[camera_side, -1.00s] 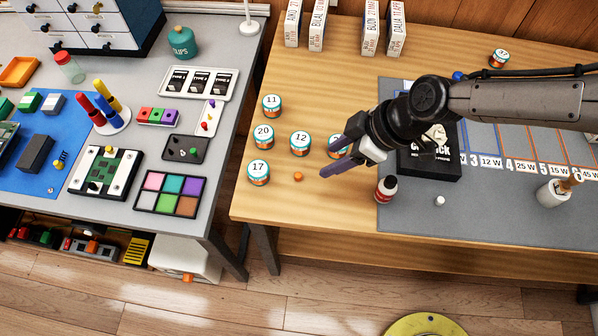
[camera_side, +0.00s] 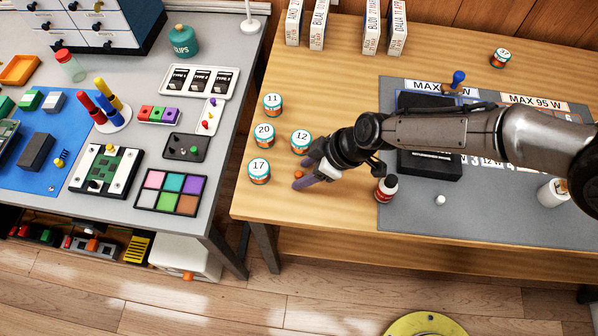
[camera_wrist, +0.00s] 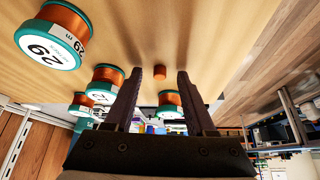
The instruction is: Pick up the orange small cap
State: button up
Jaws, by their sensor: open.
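The orange small cap (camera_side: 298,174) sits on the wooden table near its left front part, just right of the tub marked 17. My gripper (camera_side: 301,175) is open, low over the table, with its fingertips around or very close to the cap. In the wrist view the cap (camera_wrist: 159,72) shows between the two finger tips of my gripper (camera_wrist: 160,75), slightly beyond them. I see no contact between cap and fingers.
The table front left of the bottle is clear.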

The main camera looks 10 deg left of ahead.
grip_shut()
jog(key=shift+r, duration=0.15)
dwell(0.4)
